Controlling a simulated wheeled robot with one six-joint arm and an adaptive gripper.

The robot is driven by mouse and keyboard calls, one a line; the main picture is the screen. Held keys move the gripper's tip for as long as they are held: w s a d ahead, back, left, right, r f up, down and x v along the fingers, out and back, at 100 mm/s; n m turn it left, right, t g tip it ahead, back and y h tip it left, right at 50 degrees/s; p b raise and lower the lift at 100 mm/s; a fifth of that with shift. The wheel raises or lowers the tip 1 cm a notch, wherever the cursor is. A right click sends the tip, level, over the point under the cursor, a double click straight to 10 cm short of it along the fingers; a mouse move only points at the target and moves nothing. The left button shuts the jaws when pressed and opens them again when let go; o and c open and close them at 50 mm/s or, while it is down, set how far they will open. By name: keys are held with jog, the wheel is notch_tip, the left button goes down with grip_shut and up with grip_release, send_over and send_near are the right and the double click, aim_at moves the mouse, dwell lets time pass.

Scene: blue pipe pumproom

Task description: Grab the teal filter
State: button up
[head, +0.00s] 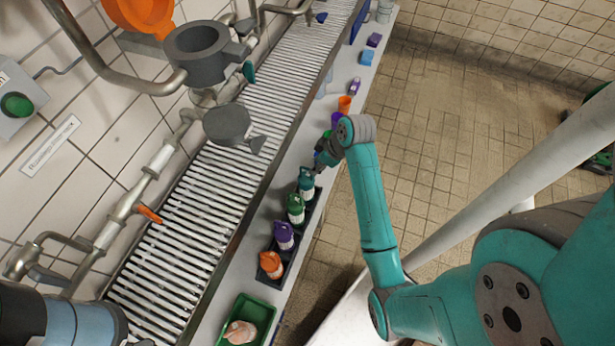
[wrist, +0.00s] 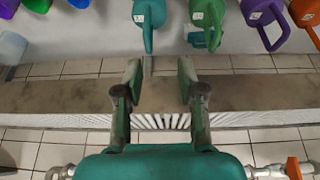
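The teal filter (head: 306,184) stands at the far end of a row of similar pieces in a dark holder on the ledge. In the wrist view the teal filter (wrist: 149,18) is at the top, its narrow handle pointing toward my gripper. My gripper (wrist: 160,82) is open and empty, its two fingers apart. The teal filter is beyond the fingertips, slightly left of the middle of the gap. In the head view my gripper (head: 318,166) is just beside and above the teal filter; its fingers are hard to make out there.
Green (head: 296,209), purple (head: 284,236) and orange (head: 271,264) filters stand beside the teal one. A green tray (head: 262,308) lies nearer. Several cups and blocks, including an orange cup (head: 344,103), stand farther along. A slatted grate (head: 196,208) and pipes run along the left.

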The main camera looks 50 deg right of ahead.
aim_at(306, 168)
jog(key=w+f, duration=0.1)
jog(key=f, duration=0.1)
jog(key=w+d+f, duration=0.1)
jog(key=f, duration=0.1)
jog(key=shift+w+d, duration=0.1)
jog(key=shift+w, duration=0.2)
jog(key=shift+x, duration=2.8)
jog(key=shift+w+r, duration=0.15)
jog(key=shift+w, duration=0.05)
grip_shut()
